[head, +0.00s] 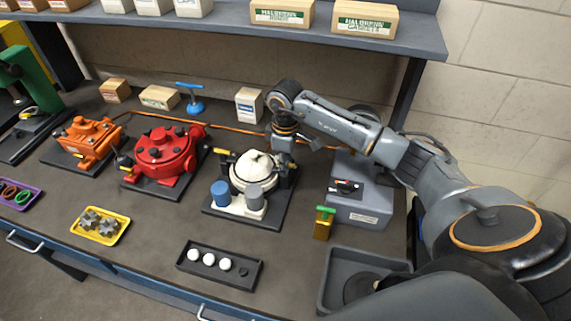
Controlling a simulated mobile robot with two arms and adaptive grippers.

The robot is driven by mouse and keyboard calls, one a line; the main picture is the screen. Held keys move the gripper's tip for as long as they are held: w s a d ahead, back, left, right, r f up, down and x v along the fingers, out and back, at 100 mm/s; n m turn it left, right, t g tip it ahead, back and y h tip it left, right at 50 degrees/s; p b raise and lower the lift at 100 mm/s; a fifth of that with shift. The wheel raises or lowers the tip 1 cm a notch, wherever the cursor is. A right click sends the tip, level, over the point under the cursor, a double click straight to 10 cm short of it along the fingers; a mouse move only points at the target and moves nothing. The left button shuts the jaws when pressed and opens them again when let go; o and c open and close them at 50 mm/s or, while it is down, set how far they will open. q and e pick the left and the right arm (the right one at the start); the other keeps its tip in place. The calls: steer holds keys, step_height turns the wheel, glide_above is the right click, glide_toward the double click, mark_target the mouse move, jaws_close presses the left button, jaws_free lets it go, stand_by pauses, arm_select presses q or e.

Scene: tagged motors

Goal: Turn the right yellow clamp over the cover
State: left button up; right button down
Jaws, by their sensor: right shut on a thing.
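A white motor with a cream cover (256,165) stands on a black base plate (222,212) in the middle of the bench. A yellow-tipped clamp (223,152) shows at its left side. My right gripper (287,172) reaches down at the right side of this motor, close beside the cover. It is shut on the right yellow clamp, which is mostly hidden behind the fingers. A blue cylinder (220,193) and a grey cylinder (255,196) stand at the motor's front. My left gripper is out of view.
A red motor (164,154) and an orange motor (88,138) stand to the left. A grey box with a black switch (361,207) and a green-topped yellow block (323,224) are at the right. A black tray (198,270) with white balls lies in front.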

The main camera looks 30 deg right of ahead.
steer(key=shift+r, duration=0.1)
steer(key=c, duration=1.3)
jaws_free()
step_height(320, 180, up, 12)
steer(key=shift+f, duration=0.1)
